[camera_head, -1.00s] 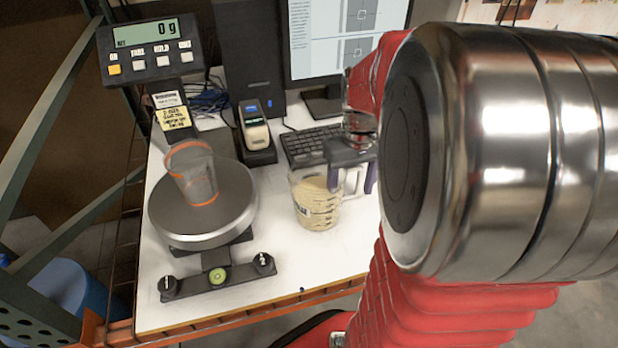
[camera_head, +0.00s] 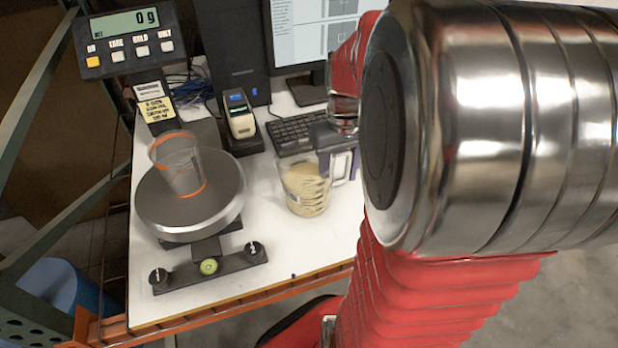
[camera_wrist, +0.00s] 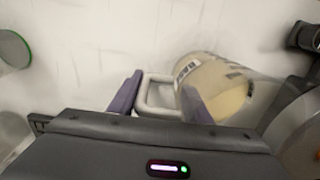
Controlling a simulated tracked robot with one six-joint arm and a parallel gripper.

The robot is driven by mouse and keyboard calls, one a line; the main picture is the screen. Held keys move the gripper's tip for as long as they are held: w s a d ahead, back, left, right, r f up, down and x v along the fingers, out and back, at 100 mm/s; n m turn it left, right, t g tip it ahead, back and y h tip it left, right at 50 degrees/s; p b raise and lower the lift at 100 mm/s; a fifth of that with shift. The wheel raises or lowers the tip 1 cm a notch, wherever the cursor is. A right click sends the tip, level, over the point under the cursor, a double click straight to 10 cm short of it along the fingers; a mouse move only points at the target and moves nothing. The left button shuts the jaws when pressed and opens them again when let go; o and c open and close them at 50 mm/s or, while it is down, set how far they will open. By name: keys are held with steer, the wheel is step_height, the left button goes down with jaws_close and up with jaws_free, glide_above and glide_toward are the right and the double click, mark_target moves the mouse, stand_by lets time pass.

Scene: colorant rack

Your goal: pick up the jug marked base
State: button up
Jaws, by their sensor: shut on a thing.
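A clear jug with beige contents (camera_head: 305,190) is on or just above the white table, right of the scale. I cannot tell whether its bottom touches the table. My gripper (camera_head: 342,165) is shut on that handle, at the jug's right side in the head view. My arm partly hides the gripper there.
A scale (camera_head: 165,220) holds a clear cup with orange rims (camera_head: 180,165). Its display (camera_head: 128,40) reads 0 g. A keyboard (camera_head: 295,133) and a handheld device in a dock (camera_head: 240,120) stand behind. A green-rimmed container (camera_wrist: 14,50) shows in the wrist view.

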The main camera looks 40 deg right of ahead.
jaws_close()
steer(key=shift+r, duration=0.25)
stand_by(0.3)
steer(key=shift+r, duration=4.7)
